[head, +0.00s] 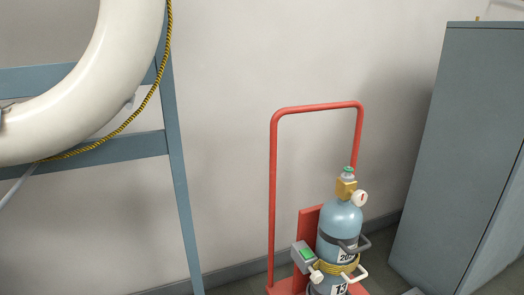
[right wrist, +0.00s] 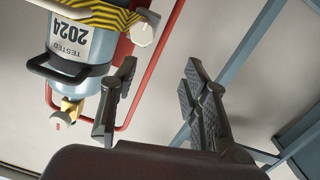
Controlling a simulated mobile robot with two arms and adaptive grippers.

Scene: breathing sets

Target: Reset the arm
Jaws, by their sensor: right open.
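My right gripper (right wrist: 158,92) shows in the right wrist view with its two dark fingers spread apart and nothing between them. A light blue gas cylinder (head: 341,222) with a brass valve, a green-topped knob and a white gauge stands upright on a red trolley (head: 273,190) in the head view. The cylinder (right wrist: 75,67) also shows upside down at the upper left of the right wrist view, with its "TESTED 2024" label. It is apart from the fingers in that picture. Neither gripper shows in the head view, and my left gripper is in no view.
A blue-grey cabinet (head: 450,150) stands right of the trolley. At the left, a large white ring (head: 85,100) with a yellow-black rope (head: 135,113) hangs by a blue frame (head: 178,180). A grey box with a green top (head: 305,257) sits beside the cylinder. Pale wall (head: 235,60) lies behind.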

